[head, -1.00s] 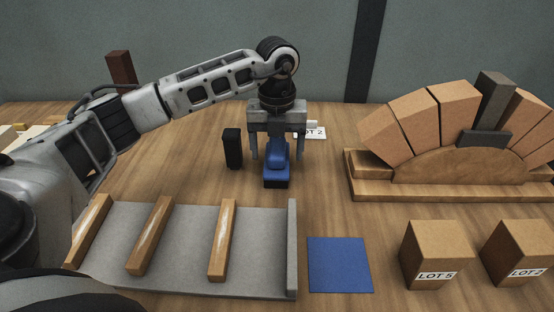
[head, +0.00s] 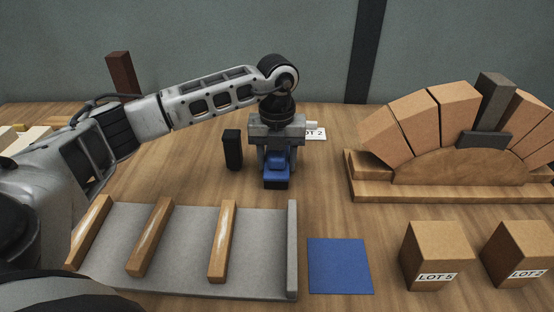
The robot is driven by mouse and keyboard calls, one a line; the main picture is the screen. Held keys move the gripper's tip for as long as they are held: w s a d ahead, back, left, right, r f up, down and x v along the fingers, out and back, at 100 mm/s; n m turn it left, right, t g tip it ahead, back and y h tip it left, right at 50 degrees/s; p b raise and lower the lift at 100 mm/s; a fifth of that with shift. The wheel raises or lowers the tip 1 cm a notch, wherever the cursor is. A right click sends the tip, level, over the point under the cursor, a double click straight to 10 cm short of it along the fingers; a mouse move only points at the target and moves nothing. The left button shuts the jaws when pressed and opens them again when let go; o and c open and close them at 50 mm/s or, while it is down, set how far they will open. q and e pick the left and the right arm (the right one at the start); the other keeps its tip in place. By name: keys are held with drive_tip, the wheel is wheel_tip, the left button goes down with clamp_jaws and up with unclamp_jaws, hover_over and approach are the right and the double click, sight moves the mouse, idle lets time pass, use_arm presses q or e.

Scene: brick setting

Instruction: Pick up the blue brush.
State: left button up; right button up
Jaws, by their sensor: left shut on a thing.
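The blue brush (head: 276,170) stands on the wooden table in the middle of the head view, with a dark lower part at its base. My left gripper (head: 277,160) points down over it from above. Its fingers are shut on the upper part of the brush and partly hide it. The brush appears to rest on the table. My right gripper is not in view.
A black block (head: 232,150) stands close left of the brush. In front are a grey tray (head: 190,250) with wooden strips and a blue mat (head: 340,265). A brick arch on a wooden base (head: 440,193) stands right, with two labelled bricks (head: 430,250) nearer.

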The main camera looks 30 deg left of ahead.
use_arm(q)
drive_tip(key=shift+r, duration=0.65)
drive_tip(key=s+r, duration=0.1)
drive_tip(key=r, duration=0.1)
drive_tip(key=s+r, duration=0.2)
drive_tip(key=r, duration=0.1)
drive_tip(key=s+r, duration=0.2)
drive_tip(key=shift+r, duration=0.3)
drive_tip(key=s+r, duration=0.4)
drive_tip(key=s, duration=0.5)
drive_tip(key=shift+d, duration=0.3)
